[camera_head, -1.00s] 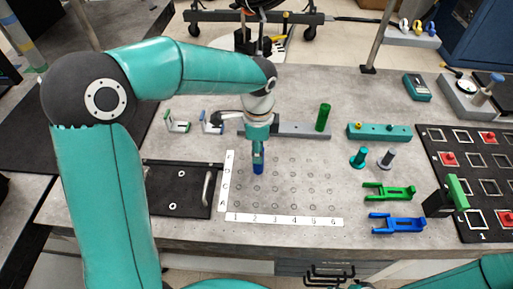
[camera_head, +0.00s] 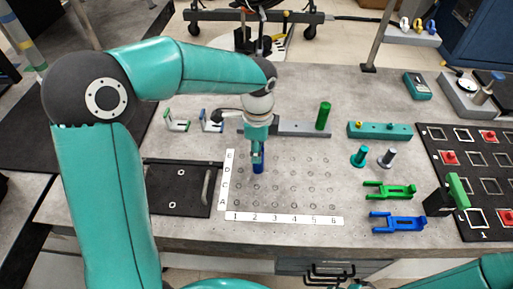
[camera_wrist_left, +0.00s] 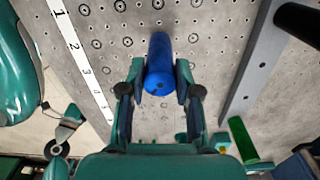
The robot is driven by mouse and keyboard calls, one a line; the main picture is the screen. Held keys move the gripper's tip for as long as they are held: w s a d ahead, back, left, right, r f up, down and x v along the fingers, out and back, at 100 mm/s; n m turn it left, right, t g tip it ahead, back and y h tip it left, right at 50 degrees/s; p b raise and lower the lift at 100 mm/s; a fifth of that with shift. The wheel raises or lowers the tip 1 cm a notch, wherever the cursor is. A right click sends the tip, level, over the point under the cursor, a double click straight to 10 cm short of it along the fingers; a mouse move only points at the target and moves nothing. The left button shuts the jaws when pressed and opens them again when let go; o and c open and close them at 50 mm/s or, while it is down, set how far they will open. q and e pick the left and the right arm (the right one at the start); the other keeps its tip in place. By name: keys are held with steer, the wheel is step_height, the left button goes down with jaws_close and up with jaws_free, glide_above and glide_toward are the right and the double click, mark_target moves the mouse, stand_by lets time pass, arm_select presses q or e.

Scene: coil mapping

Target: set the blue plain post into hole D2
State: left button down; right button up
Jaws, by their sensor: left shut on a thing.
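The blue plain post (camera_head: 258,165) is upright at the left part of the pegboard (camera_head: 310,200), around row D, column 2. My left gripper (camera_head: 257,152) is above it, shut on its upper part. In the left wrist view the blue post (camera_wrist_left: 159,68) sits between the two fingers of the left gripper (camera_wrist_left: 160,82). The post and gripper cover hole D2. I cannot tell whether the post's lower end is in the hole or just above it. My right gripper is not in view.
A grey bar with a green post (camera_head: 323,117) lies behind the board. A teal block (camera_head: 379,131), teal and grey pegs, and green (camera_head: 390,191) and blue (camera_head: 397,222) forked parts are to the right. A black panel (camera_head: 180,190) is to the left.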

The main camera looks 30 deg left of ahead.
arm_select(q)
steer(key=m, duration=0.4)
steer(key=shift+f, duration=0.1)
steer(key=c, duration=0.7)
jaws_free()
steer(key=shift+r, duration=5.95)
